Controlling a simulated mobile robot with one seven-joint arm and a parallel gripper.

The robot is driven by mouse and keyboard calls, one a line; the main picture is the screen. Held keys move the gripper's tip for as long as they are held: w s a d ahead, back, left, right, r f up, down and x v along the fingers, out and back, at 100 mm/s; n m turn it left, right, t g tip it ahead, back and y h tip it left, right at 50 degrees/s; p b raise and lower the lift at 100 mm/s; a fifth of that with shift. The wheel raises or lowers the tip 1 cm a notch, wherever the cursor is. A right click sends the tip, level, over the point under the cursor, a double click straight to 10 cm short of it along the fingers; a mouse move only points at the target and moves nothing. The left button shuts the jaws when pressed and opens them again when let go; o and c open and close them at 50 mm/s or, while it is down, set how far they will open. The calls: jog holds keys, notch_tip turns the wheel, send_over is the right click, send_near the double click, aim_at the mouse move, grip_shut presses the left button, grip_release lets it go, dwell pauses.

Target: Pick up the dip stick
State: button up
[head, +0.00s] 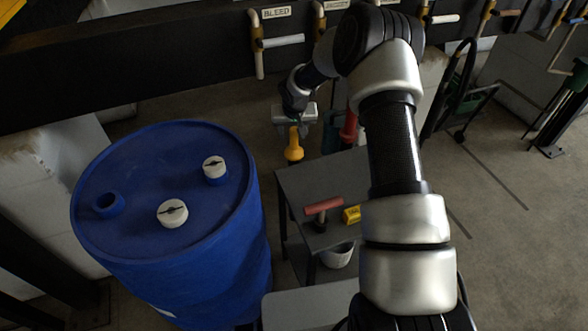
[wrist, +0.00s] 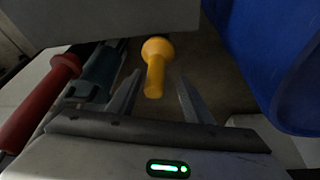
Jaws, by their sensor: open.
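A yellow piece (head: 294,147) with a narrow shaft and a wider rounded end shows just below my gripper (head: 297,120) in the head view. It is the likeliest dip stick handle, but I see no long rod on it. In the wrist view the yellow piece (wrist: 157,62) lies in line with the gap between the fingers of my gripper (wrist: 158,78). The fingers are open, with a visible gap on each side of it. They do not appear to touch it, though its depth between them is hard to tell.
A blue drum (head: 140,170) with two white caps stands left. A red-handled piece (head: 349,127) is close right of my gripper. A grey table (head: 300,180) below bears a red-handled T-shaped tool (head: 323,207) and a yellow box (head: 351,215).

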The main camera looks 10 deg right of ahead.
aim_at(294, 140)
jog(key=shift+d+x, duration=0.15)
jog(key=shift+x, duration=1.35)
jog(key=shift+d+x, duration=0.2)
jog(key=shift+x, duration=1.35)
jog(key=shift+r, duration=0.15)
grip_shut()
